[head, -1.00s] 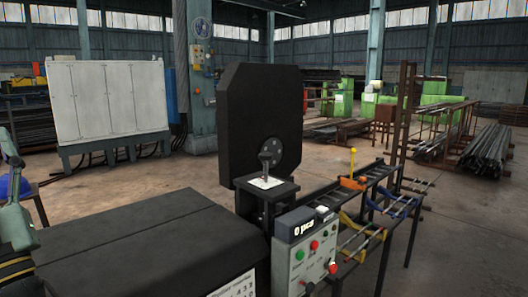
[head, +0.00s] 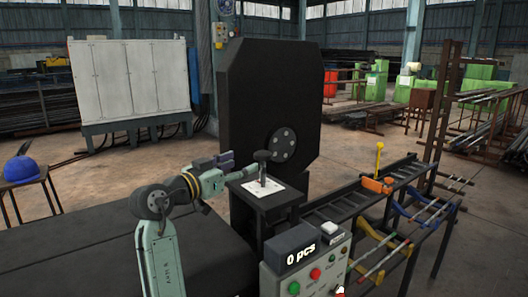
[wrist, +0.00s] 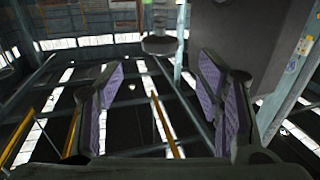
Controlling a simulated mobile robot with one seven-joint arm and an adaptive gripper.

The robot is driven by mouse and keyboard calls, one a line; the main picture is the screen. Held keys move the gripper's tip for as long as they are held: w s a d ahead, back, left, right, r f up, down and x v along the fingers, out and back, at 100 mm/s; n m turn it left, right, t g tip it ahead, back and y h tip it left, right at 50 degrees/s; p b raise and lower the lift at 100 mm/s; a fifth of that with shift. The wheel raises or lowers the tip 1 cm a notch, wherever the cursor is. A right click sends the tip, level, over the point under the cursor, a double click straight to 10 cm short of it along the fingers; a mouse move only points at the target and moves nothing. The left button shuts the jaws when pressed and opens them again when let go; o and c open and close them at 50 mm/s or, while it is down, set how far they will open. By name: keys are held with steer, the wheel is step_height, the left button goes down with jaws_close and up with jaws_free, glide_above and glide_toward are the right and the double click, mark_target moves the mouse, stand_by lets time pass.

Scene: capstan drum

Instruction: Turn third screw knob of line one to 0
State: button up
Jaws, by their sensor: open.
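No row of screw knobs can be told clearly in either view. A black-headed lever (head: 262,157) stands upright on a small white plate (head: 264,189) on a dark stand. My gripper (head: 214,162) is just left of this lever, raised above the dark bench, with nothing seen in it. In the wrist view its two purple-padded fingers (wrist: 162,100) are wide apart and the space between them is empty. A dark round knob (wrist: 160,45) hangs at the top middle of that view, beyond the fingertips; I cannot tell for sure that it is the lever's head.
A control box (head: 310,274) with a "0 pcs" display (head: 297,255) and green and red buttons stands at front. A large black octagonal plate (head: 250,100) rises behind the lever. A rail frame (head: 350,205) runs right. A blue helmet (head: 20,168) rests on a stool at left.

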mark_target(257, 156)
steer(key=p+x, duration=0.3)
steer(key=x, duration=0.6)
steer(key=shift+w+d+r, duration=0.1)
steer(key=shift+r, duration=0.05)
steer(key=shift+w+d, duration=0.25)
steer(key=shift+w, duration=0.1)
steer(key=c, duration=1.1)
